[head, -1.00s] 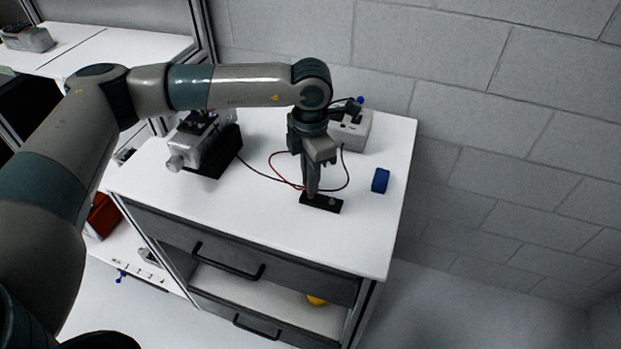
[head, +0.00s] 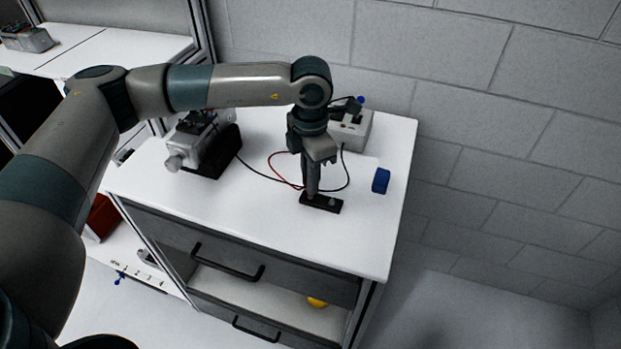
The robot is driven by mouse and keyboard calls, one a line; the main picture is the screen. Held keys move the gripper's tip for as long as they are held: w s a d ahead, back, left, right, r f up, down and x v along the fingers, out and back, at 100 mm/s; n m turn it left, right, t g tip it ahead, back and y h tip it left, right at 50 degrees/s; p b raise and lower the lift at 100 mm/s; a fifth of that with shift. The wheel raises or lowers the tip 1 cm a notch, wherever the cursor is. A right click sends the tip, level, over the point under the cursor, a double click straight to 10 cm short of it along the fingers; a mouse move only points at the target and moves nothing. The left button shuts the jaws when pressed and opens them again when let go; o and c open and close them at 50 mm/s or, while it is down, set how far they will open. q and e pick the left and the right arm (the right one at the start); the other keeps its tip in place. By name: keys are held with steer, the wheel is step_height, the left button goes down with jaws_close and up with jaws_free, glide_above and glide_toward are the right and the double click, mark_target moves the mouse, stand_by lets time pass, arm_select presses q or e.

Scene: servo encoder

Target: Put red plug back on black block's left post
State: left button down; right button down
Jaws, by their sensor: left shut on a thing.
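The black block (head: 325,205) lies flat on the white cabinet top. Its right post (head: 333,202) shows as a small light spot. My left gripper (head: 311,192) points straight down over the block's left end, and its fingers hide the left post. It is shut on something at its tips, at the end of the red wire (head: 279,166). The red plug itself is hidden by the fingers, so I cannot tell whether it sits on the post. My right gripper is not in view.
A grey motor on a black base (head: 208,152) stands at the left of the top. A grey box (head: 351,128) stands at the back, and a blue block (head: 380,181) at the right. The front of the top is clear.

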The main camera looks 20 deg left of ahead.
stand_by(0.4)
arm_select(q)
steer(key=shift+f, duration=0.15)
steer(key=shift+s+a+f+b, duration=0.15)
steer(key=shift+a+f+b, duration=0.4)
steer(key=shift+b, duration=0.35)
steer(key=shift+s+a+f, duration=0.1)
steer(key=shift+f, duration=0.15)
stand_by(0.7)
steer(key=shift+r, duration=0.1)
steer(key=shift+d+r+p, duration=0.2)
steer(key=shift+r, duration=1.3)
steer(key=shift+d+r+p, duration=0.15)
steer(key=shift+r, duration=1.3)
